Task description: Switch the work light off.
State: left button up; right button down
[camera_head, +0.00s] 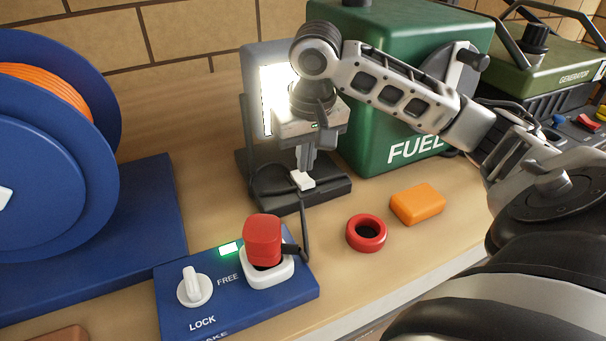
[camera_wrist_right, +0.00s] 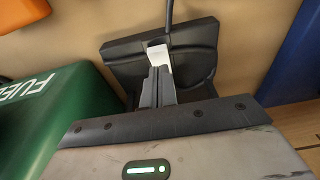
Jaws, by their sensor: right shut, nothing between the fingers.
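The work light (camera_head: 267,112) stands at the centre back in the head view. Its panel glows bright white, partly hidden behind my right arm. Its black base (camera_head: 325,192) carries a white rocker switch (camera_head: 302,181). My right gripper (camera_head: 304,168) points down with its fingers shut and empty, its tips right by the switch. In the right wrist view the shut fingertips (camera_wrist_right: 159,72) lie just below the white switch (camera_wrist_right: 156,54) on the black base (camera_wrist_right: 199,62). I cannot tell whether they touch it. My left gripper is not in view.
A green fuel can (camera_head: 385,110) stands close right of the light. A blue box with a red plug (camera_head: 262,240) and white knob (camera_head: 194,288) sits in front. A red ring (camera_head: 366,233) and orange block (camera_head: 418,204) lie right. A blue reel (camera_head: 50,150) stands left.

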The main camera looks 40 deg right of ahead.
aim_at(305, 181)
jog(key=shift+f+b, duration=0.4)
jog(key=shift+f, duration=0.85)
dwell(0.8)
jog(key=shift+r+p, duration=0.95)
jog(key=shift+r, duration=2.6)
